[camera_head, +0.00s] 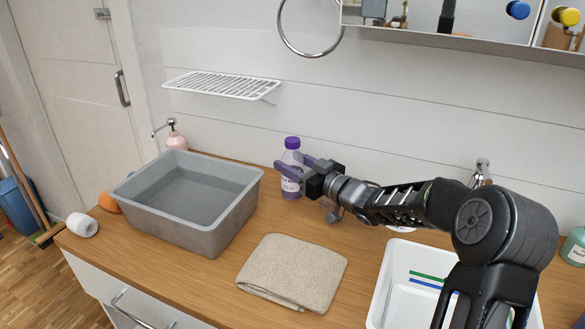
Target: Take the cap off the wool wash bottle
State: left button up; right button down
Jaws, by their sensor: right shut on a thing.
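The wool wash bottle (291,184) stands upright on the wooden counter near the wall, with a pale lilac body and a label. Its purple cap (292,142) is on top. My right gripper (285,168) reaches in from the right and is shut on the bottle's body, below the cap. The gripper's purple-grey fingers cover part of the bottle. My left gripper is not in view.
A grey basin (218,226) stands left of the bottle and a folded beige towel (292,272) lies in front. A white tub (385,291) is at the right. A wire shelf (222,86) hangs on the wall. A pink bottle (176,140) stands behind the basin.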

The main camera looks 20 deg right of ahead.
aim_at(292, 140)
notch_tip(292, 140, up, 10)
jog(key=shift+p, duration=0.8)
jog(key=c, duration=1.2)
grip_release()
jog(key=shift+c, duration=0.2)
grip_shut()
